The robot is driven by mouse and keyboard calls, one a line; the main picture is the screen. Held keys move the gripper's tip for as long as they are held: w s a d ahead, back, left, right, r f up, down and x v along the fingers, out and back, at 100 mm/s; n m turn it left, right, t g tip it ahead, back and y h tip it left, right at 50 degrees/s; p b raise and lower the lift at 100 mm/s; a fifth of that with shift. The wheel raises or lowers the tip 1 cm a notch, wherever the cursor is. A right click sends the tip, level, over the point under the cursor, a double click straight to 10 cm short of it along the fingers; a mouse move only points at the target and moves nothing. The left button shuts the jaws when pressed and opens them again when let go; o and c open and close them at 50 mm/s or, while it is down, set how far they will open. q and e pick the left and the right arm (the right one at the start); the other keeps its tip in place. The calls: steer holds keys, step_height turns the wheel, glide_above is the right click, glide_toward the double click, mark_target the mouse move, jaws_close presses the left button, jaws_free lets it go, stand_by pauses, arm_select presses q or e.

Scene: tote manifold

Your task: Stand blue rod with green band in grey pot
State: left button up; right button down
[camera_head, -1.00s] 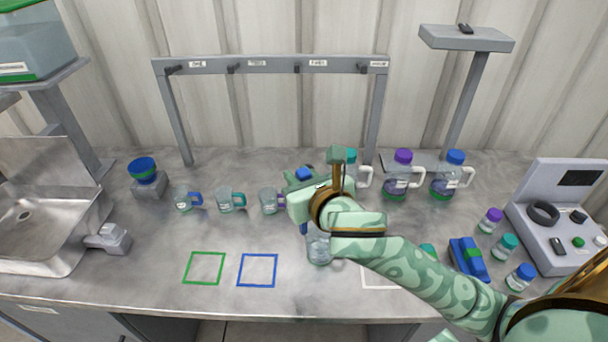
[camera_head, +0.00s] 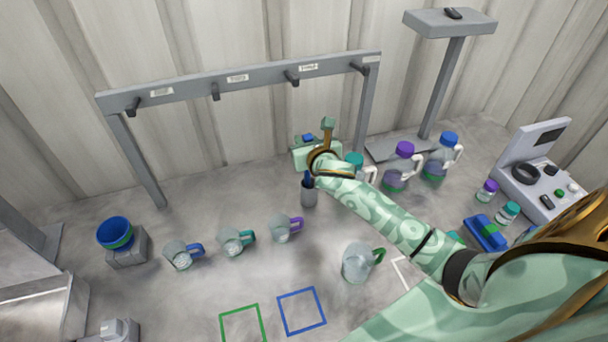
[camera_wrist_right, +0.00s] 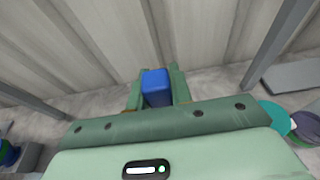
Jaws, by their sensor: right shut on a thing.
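The blue rod shows in the right wrist view (camera_wrist_right: 156,88) as a blue block between the two fingers of my right gripper (camera_wrist_right: 157,92), which is shut on it. In the head view the right gripper (camera_head: 307,141) is above the grey pot (camera_head: 309,196). The rod's lower part (camera_head: 308,178) shows below the gripper, upright or nearly so, at the pot's mouth. I cannot tell how deep it sits or whether it touches the bottom. The green band is not clearly visible. My left gripper is not in view.
Glass mugs (camera_head: 236,243) stand left of the pot, and a green-handled mug (camera_head: 358,264) stands nearer. Jugs with coloured lids (camera_head: 403,168) stand to the right. A grey hook rack (camera_head: 240,78) spans behind. Green and blue square outlines (camera_head: 301,311) lie in front.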

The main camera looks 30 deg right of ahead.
step_height(320, 180, down, 7)
steer(key=b, duration=0.2)
steer(key=shift+d+r, duration=0.15)
steer(key=shift+d, duration=0.25)
steer(key=c, duration=1.3)
jaws_free()
steer(key=shift+a, duration=0.1)
arm_select(q)
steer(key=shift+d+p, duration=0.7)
steer(key=shift+p, duration=0.55)
arm_select(e)
steer(key=shift+o, duration=0.2)
steer(key=v, duration=1.2)
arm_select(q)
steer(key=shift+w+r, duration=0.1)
arm_select(e)
steer(key=shift+r, duration=0.15)
